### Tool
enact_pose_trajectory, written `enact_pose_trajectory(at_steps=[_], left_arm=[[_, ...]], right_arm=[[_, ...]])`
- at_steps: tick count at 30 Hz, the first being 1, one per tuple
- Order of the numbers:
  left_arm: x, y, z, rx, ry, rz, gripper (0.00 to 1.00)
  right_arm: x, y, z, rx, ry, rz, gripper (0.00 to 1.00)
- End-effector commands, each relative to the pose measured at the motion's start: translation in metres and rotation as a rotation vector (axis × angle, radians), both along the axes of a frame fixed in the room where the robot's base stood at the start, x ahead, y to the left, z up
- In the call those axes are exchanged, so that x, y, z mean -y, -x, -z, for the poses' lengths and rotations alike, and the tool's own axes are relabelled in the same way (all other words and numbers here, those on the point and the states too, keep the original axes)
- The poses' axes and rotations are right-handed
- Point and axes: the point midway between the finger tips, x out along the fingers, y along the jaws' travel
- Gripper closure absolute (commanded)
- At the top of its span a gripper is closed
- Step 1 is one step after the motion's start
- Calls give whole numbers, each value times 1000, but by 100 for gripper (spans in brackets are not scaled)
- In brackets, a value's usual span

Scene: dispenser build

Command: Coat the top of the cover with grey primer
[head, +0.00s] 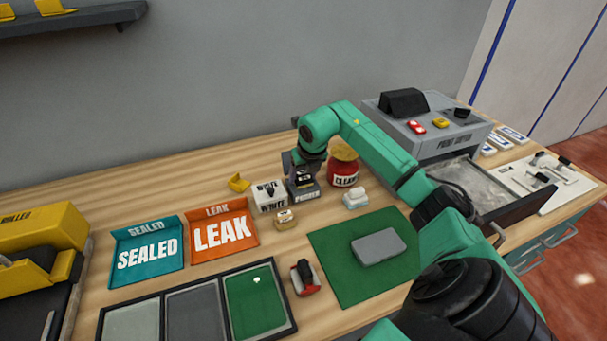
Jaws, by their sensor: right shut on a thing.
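The cover is a flat grey slab (378,247) with rounded corners, lying on a green mat (328,285) at the right of the bench. A grey block-shaped pot marked PRIMER (304,195) stands further back, beside a white pot marked WHITE (270,205). My right gripper (304,172) points down over the primer pot, shut on a dark piece at its top. The fingertips are small and partly hidden, so I cannot tell whether this piece is separate from the pot. My left gripper is out of view.
A red CLEAN jar (343,174) and a whitish block (355,199) stand right of the primer pot. A small tan-and-white block (286,219) sits in front. SEALED (147,254) and LEAK (221,230) trays lie left. A red-and-black tool (304,278) lies beside the mat.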

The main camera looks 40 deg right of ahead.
Motion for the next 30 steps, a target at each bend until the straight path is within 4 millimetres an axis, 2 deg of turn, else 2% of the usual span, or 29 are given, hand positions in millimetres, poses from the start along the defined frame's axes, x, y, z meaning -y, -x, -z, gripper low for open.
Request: enact_pose_trajectory(at_steps=[21,30], left_arm=[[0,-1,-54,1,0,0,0],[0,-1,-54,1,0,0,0]], right_arm=[[0,0,-68,1,-1,0,83],[0,0,-70,0,-1,0,83]])
